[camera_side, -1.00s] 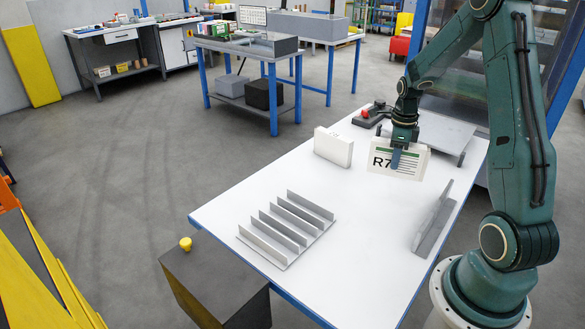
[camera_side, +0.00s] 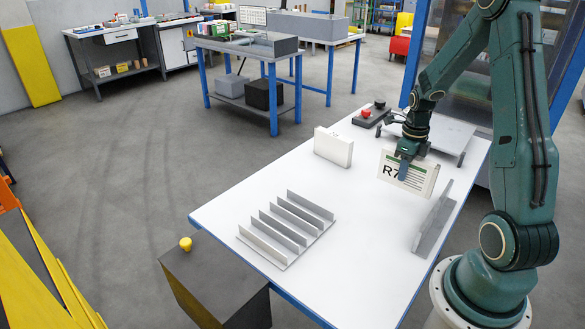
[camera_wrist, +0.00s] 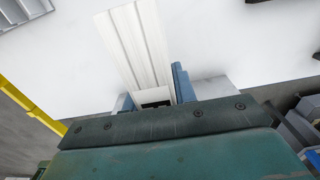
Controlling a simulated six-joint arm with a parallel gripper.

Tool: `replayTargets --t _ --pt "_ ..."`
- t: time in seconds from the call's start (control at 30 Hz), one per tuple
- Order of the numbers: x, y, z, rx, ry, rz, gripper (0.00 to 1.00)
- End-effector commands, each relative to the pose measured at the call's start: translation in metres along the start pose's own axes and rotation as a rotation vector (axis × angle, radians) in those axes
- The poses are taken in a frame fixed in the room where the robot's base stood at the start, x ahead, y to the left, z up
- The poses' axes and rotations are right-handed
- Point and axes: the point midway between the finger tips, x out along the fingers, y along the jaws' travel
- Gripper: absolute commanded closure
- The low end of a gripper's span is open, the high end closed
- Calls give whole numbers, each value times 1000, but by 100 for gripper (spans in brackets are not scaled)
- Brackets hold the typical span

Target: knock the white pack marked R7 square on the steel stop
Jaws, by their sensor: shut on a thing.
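The white pack marked R7 (camera_side: 418,177) has a green band and dark print lines on its face. My gripper (camera_side: 404,168) is shut on it near its left end, with a blue finger across the face. The pack is tilted and seems held above the table. In the wrist view the white pack (camera_wrist: 135,42) stretches away from between the blue fingers (camera_wrist: 154,94). The grey steel stop (camera_side: 432,220) stands on the table just right of and nearer than the pack. I cannot tell whether they touch.
A second white pack (camera_side: 333,148) stands on the white table (camera_side: 345,220). A slotted metal rack (camera_side: 286,230) is at the front left. A grey platform (camera_side: 448,132) and a box with a red button (camera_side: 367,114) are behind. The table's middle is clear.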

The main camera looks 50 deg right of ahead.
Motion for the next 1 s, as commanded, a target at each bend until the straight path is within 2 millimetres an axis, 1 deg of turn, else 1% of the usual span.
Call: replayTargets --t 0.4,0.6,0.8,1.0 --pt "40 1 0 -1 2 2 100" --pt "57 0 0 -1 1 1 100" --pt "65 0 0 -1 0 0 100" --pt "66 0 0 -1 0 0 100"
